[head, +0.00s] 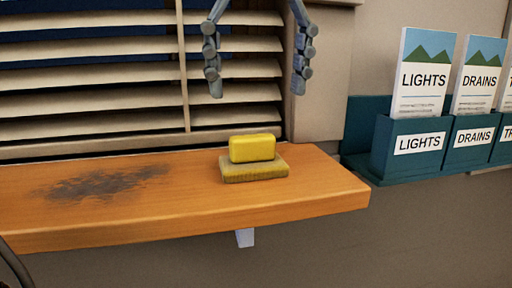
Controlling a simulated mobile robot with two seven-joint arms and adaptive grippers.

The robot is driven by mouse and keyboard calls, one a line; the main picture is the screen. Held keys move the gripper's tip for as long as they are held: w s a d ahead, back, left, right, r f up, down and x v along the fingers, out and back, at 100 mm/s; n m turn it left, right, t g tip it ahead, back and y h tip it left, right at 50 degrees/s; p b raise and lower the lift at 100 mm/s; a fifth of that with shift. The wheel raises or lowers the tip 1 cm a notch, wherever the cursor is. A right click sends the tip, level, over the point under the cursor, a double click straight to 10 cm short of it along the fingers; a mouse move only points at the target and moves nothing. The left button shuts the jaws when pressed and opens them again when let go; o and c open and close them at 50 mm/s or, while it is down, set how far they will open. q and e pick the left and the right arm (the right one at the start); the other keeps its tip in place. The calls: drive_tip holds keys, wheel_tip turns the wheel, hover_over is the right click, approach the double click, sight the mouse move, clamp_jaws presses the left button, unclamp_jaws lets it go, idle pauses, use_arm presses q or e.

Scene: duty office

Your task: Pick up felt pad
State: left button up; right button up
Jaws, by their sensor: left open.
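A flat, dull yellow-brown pad (236,173), which looks like the felt pad, lies on a wooden shelf (330,192) right of its middle. A smaller bright yellow block (252,148) rests flat on top of it and hides part of its upper face. My left gripper (257,88) is at the top of the head view, its two grey fingers pointing down and spread wide. It is empty, and its tips show above the block in the picture, apart from it. My right gripper is not in view.
A dark smudge (100,184) marks the shelf's left part. Window blinds (90,103) stand behind the shelf. Teal holders (387,167) with LIGHTS and DRAINS leaflets are on the wall at right. The shelf's front edge and right end are clear. A dark curved thing at lower left is unclear.

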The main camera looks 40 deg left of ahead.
sight(253, 136)
use_arm(q)
drive_tip(key=shift+a+f, duration=0.1)
drive_tip(key=shift+f, duration=0.35)
drive_tip(key=f, duration=0.5)
drive_tip(key=shift+s+a+f, duration=0.2)
drive_tip(key=shift+s+f, duration=0.05)
drive_tip(key=shift+s, duration=0.1)
drive_tip(key=shift+w+f, duration=0.15)
drive_tip(key=shift+f, duration=0.45)
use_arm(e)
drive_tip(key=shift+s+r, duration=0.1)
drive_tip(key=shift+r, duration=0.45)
use_arm(q)
drive_tip(key=shift+c, duration=0.4)
